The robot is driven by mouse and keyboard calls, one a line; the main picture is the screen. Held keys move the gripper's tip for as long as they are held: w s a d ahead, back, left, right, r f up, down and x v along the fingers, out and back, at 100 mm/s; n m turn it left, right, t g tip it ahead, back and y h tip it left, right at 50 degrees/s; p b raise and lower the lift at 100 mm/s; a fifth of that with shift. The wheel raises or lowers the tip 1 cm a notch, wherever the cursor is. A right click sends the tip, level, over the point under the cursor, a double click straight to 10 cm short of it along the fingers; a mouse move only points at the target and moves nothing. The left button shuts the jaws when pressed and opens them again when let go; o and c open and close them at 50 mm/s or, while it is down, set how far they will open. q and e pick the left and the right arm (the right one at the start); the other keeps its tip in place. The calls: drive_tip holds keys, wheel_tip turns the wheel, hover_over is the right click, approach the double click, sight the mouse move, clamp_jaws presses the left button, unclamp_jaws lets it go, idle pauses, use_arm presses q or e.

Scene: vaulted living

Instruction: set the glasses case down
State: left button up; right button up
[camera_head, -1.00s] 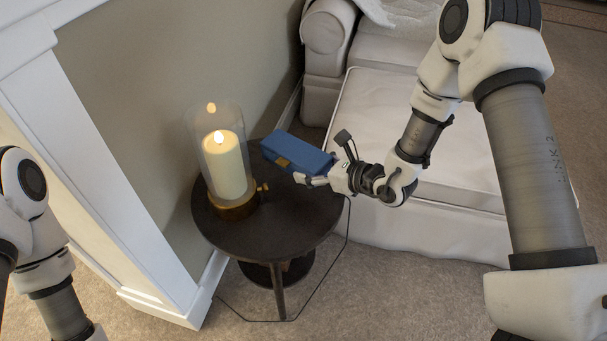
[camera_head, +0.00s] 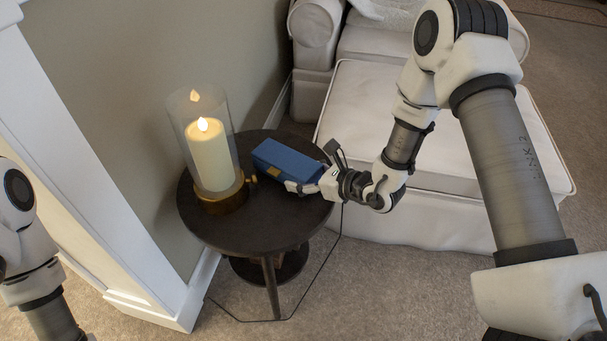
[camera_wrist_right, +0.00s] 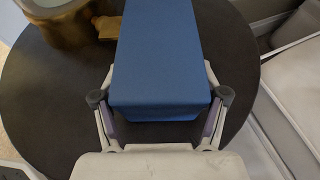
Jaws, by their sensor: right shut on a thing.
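The blue glasses case (camera_head: 284,158) is a long box with a small yellowish patch on its side. It is at the top of the round dark side table (camera_head: 235,234), right of the candle. I cannot tell whether its underside touches the tabletop. My right gripper (camera_head: 308,181) is shut on the near end of the case, coming from the right. In the right wrist view the case (camera_wrist_right: 157,55) lies between the two fingers and points away over the table. My left gripper is out of view; only part of my left arm shows at the left edge.
A lit candle in a glass cylinder (camera_head: 208,160) with a brass base (camera_head: 219,198) stands on the table, close left of the case. A white cushioned seat (camera_head: 400,130) is behind and right. A wall is to the left. The table's front is bare.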

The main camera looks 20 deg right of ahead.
drive_tip(key=shift+f+b, duration=0.5)
drive_tip(key=shift+f, duration=0.05)
drive_tip(key=o, duration=1.3)
drive_tip(key=shift+s, duration=0.1)
drive_tip(key=v, duration=1.2)
